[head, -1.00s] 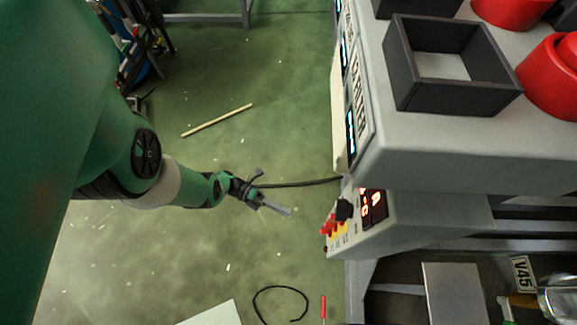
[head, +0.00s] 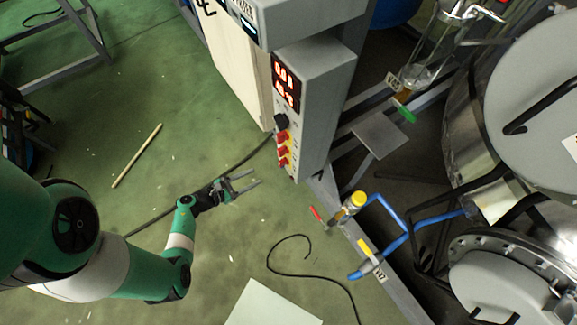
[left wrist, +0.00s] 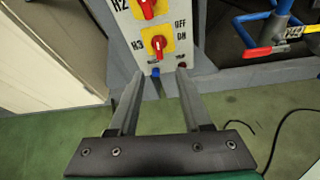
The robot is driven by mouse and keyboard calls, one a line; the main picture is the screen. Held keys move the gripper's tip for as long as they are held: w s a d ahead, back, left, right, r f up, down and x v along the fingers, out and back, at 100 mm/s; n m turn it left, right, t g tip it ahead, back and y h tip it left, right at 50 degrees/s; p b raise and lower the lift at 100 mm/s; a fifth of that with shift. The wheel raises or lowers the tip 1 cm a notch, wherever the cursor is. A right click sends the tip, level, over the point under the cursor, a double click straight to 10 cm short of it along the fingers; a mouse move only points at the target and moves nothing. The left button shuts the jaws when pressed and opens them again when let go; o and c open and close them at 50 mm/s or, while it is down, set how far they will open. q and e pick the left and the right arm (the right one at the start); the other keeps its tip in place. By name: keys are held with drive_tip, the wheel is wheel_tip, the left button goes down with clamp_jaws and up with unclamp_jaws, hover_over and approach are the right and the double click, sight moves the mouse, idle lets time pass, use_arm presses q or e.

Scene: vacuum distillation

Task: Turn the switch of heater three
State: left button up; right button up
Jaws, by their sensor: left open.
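The switch of heater three is a red knob on a yellow plate, labelled H3, in the left wrist view (left wrist: 157,43), with OFF and ON printed to its right. In the head view it looks to be the lowest red knob (head: 284,161) on the grey control box (head: 315,85). My left gripper (head: 256,179) is open and empty, just left of and below that knob. In the left wrist view its fingers (left wrist: 160,74) point at the panel's lower end, with the H3 knob beyond the tips, apart from them. My right gripper is not in view.
The H2 knob (left wrist: 148,7) sits directly above H3. Below H3 are a blue part (left wrist: 155,74) and a dark red button (left wrist: 182,66). Blue pipes with a yellow-capped valve (head: 357,199) stand right of the box. A black cable (head: 295,274) lies on the open green floor.

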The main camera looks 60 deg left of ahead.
use_arm(q)
drive_tip(key=d, duration=0.1)
drive_tip(key=b, duration=0.2)
approach(279, 164)
drive_tip(key=w, duration=0.1)
drive_tip(key=b+x, duration=0.3)
drive_tip(key=x, duration=0.4)
drive_tip(key=shift+w+a+f, duration=0.15)
drive_tip(key=shift+w+f, duration=0.15)
drive_tip(key=shift+w, duration=0.35)
drive_tip(key=shift+a, duration=0.1)
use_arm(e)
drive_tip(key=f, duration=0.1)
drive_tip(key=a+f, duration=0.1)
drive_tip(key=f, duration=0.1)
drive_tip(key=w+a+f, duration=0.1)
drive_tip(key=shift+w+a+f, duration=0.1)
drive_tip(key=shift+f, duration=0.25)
use_arm(q)
clamp_jaws()
